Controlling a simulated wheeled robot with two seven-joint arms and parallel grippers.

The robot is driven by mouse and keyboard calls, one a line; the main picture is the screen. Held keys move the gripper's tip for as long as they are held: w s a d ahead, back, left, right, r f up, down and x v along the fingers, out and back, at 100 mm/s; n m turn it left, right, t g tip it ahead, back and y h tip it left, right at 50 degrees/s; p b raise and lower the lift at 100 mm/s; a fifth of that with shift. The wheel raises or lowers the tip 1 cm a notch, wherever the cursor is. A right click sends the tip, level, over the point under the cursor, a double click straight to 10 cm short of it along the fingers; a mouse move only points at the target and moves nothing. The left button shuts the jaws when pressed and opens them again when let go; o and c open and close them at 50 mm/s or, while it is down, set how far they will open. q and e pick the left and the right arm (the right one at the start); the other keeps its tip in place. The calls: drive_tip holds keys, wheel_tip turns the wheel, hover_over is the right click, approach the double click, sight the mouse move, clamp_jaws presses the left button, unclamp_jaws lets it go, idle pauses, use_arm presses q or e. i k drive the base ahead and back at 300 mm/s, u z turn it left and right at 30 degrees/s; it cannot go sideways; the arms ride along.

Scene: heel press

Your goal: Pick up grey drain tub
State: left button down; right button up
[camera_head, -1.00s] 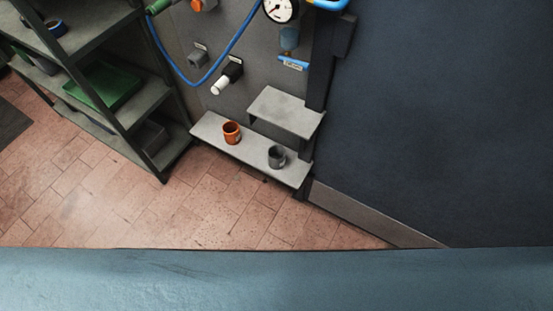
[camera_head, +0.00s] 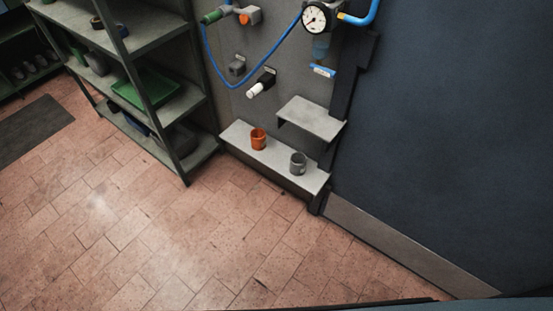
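The grey drain tub (camera_head: 298,163) is a small dark grey cup-like container. It stands upright on the right part of a low grey shelf (camera_head: 281,167) against the wall panel. An orange tub (camera_head: 258,139) of similar shape stands to its left on the same shelf, apart from it. Neither of my grippers shows in the head view.
A higher small grey ledge (camera_head: 311,117) overhangs just behind the tub. Above are a gauge (camera_head: 318,17), a blue hose and a white-tipped valve (camera_head: 256,90). A storage rack (camera_head: 160,100) stands left, a dark wall (camera_head: 450,130) right. The tiled floor in front is clear.

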sight(298, 160)
drive_tip(key=u, duration=0.25)
drive_tip(key=i, duration=1.05)
drive_tip(key=z, duration=0.4)
